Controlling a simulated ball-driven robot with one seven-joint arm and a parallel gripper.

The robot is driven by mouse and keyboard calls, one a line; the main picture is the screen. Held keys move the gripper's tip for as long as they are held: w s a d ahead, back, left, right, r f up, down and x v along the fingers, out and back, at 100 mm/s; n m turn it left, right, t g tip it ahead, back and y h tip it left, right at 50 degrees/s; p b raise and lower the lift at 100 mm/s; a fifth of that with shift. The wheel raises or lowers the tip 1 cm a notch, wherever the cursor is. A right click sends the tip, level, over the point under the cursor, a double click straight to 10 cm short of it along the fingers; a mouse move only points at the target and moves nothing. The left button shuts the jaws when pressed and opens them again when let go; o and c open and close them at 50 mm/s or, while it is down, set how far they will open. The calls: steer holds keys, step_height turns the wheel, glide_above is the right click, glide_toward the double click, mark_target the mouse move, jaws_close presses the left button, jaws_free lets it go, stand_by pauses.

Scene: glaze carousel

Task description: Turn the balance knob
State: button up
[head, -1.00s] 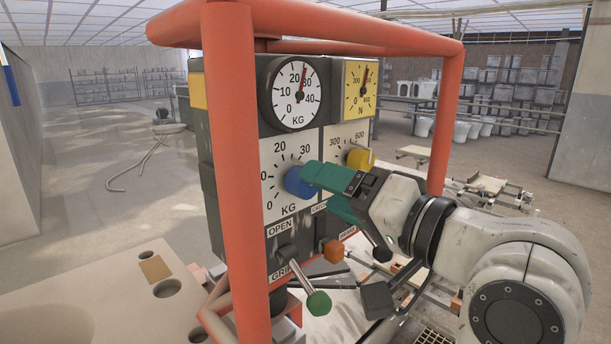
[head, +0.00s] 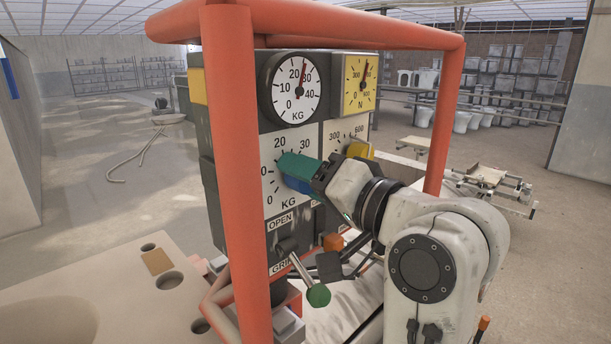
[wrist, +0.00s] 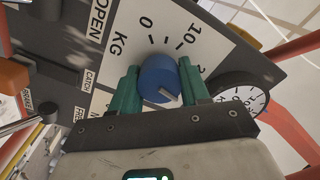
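The blue knob (head: 298,185), on a white 0-to-30 KG scale, is mostly behind my gripper in the head view. In the wrist view the knob (wrist: 160,78) shows clearly, with a pale pointer mark on its face. My gripper (wrist: 158,72) has one green finger on each side of the knob, with no clear gap between fingers and knob, so it looks shut on it. In the head view the gripper (head: 300,172) reaches in from the right. The round KG gauge (head: 295,88) above has its red needle between 20 and 30.
A yellow knob (head: 360,149) and a yellow N gauge (head: 360,87) are close to the right. A green-tipped lever (head: 318,295) sticks out below. An orange tube frame (head: 240,170) stands around the panel, with one post to the left and one to the right (head: 447,115).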

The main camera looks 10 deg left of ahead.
steer(key=c, duration=0.5)
